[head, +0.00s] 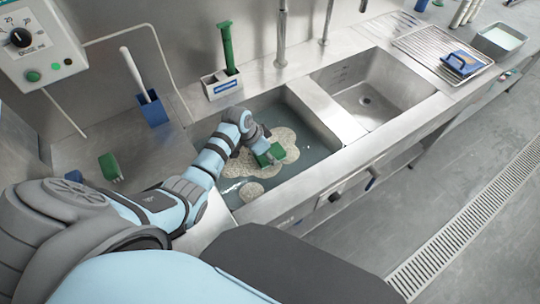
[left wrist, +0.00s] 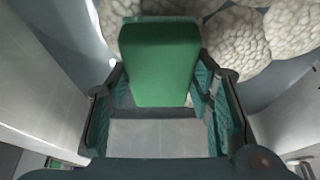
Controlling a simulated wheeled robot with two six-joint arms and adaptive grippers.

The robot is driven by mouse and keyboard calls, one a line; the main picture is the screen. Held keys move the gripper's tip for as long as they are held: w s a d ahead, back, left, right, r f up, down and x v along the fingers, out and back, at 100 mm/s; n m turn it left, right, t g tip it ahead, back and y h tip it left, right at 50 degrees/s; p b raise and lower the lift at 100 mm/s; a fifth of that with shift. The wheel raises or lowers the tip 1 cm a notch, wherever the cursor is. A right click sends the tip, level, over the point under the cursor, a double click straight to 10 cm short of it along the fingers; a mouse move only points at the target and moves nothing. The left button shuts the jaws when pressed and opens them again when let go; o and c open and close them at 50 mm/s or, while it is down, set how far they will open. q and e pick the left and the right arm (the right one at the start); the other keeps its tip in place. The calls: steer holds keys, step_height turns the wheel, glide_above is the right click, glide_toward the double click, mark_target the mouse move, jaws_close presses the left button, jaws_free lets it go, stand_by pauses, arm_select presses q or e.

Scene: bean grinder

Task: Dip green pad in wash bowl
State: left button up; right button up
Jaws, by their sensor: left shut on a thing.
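The green pad (head: 270,155) is held by my left gripper (head: 262,145) over the left basin. My left gripper is shut on the pad, and the wrist view shows the pad (left wrist: 160,62) between its two fingers (left wrist: 160,95). The wash bowl looks to be this left sink basin (head: 312,146), filled with greyish water and patches of pale foam (head: 289,139). The pad is at or just above the foam; I cannot tell whether it touches the water. The foam (left wrist: 232,45) shows behind and beside the pad in the wrist view. My right gripper is not in view.
An empty basin (head: 380,88) lies to the right, beyond a steel divider (head: 325,108). A white caddy (head: 222,87) with a green-handled tool stands behind. A blue holder (head: 153,109) and another green piece (head: 110,166) are left. A blue-handled pad (head: 461,62) rests on a rack (head: 428,42).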

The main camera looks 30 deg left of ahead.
arm_select(q)
step_height(320, 180, up, 8)
steer(key=p, duration=0.7)
steer(key=shift+p, duration=0.3)
steer(key=shift+r, duration=2.65)
